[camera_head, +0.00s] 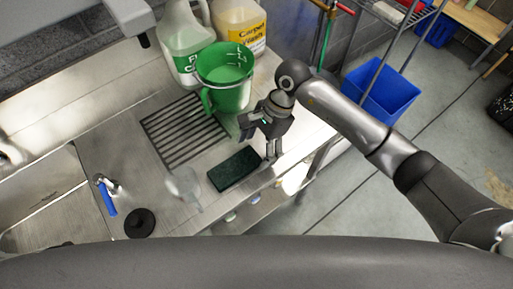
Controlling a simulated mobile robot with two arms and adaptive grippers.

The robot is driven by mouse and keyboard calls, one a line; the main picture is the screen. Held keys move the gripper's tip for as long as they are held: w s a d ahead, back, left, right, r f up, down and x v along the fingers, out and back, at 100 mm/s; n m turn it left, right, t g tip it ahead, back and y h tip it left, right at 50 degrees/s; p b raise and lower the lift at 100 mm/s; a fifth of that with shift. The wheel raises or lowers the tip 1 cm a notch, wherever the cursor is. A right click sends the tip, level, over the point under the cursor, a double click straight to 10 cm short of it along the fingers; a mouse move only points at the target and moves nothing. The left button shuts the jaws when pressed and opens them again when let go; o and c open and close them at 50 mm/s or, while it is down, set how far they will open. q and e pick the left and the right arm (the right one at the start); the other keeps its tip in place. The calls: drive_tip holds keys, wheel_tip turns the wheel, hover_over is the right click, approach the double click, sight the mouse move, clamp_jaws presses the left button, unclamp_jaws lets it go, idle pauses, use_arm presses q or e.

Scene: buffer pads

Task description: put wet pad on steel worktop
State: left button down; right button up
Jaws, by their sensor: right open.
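A dark green pad (234,169) lies flat on the steel worktop (215,158), near the worktop's front edge. No other pad shows, and I cannot tell from its look whether it is wet. My right gripper (268,148) is open and points down just to the right of the pad, near the front edge. Nothing shows between its fingers. I cannot tell whether a fingertip touches the pad's right end. My left gripper is not in view.
A green jug (226,78) stands behind a slatted drain area (180,130). Two large bottles stand at the back, one green-labelled (186,42), one yellow-labelled (240,22). A clear, blurry object (184,184) is left of the pad. A blue bin (380,92) stands at right.

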drive_tip(key=b+v, duration=0.3)
drive_tip(key=v, duration=0.8)
